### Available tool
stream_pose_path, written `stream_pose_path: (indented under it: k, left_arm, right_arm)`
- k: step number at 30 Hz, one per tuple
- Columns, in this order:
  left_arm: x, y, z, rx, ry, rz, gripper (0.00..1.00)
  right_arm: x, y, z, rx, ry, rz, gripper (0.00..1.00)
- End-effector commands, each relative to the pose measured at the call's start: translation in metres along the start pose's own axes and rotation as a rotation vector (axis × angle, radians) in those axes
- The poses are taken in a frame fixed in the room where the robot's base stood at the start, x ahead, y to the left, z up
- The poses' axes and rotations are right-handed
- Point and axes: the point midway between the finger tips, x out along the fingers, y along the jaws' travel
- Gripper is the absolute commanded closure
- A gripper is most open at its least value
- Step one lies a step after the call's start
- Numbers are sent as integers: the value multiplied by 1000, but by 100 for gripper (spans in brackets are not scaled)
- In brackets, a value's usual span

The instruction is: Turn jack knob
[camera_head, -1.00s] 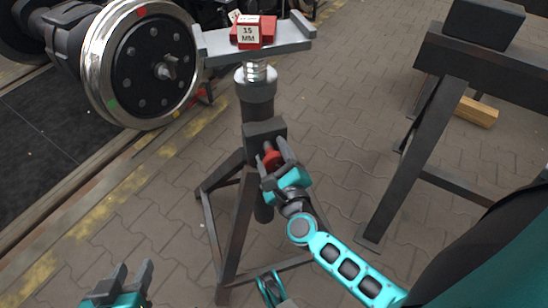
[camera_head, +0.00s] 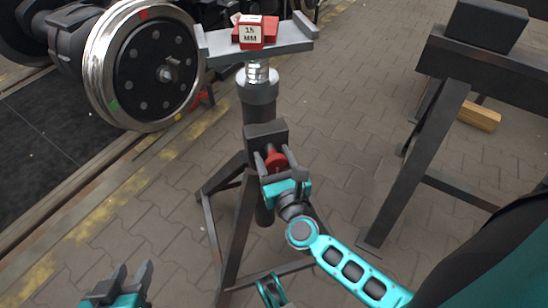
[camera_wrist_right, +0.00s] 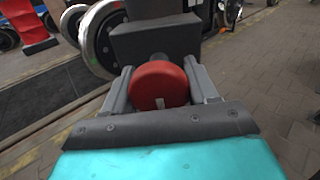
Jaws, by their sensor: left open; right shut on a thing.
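The jack (camera_head: 260,88) is a dark post on a tripod stand with a grey cradle (camera_head: 285,46) on top. Its red round knob (camera_head: 275,160) sticks out from a dark block (camera_head: 266,134) on the post. My right gripper (camera_head: 271,155) is shut on the knob, one finger on either side. In the right wrist view the knob (camera_wrist_right: 158,84) sits between the two grey fingers (camera_wrist_right: 159,88), its round face toward the camera. My left gripper (camera_head: 128,277) is open and empty at the lower left, well apart from the jack.
A red block labelled "15 MM" (camera_head: 250,33) sits on the cradle. A wheelset with a shiny rim (camera_head: 143,66) stands to the left. A dark trestle (camera_head: 440,130) with a black block (camera_head: 487,25) stands at right. A wooden block (camera_head: 479,116) lies behind it. Paved floor lies between.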

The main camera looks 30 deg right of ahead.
Motion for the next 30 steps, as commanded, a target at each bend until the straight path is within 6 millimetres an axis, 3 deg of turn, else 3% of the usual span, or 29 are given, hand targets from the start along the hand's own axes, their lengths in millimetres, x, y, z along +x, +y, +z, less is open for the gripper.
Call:
stream_pose_path:
  k: [15,16,22,30]
  left_arm:
    - [-1,0,4,-3,-7,0,57]
    - [-1,0,4,-3,-8,0,57]
    - [-1,0,4,-3,-8,0,57]
    - [-1,0,4,-3,-8,-1,57]
  right_arm:
    - [1,0,2,21,-4,-1,72]
    - [1,0,2,21,-4,-1,41]
    - [1,0,1,20,-2,0,22]
    - [0,0,0,20,-1,0,22]
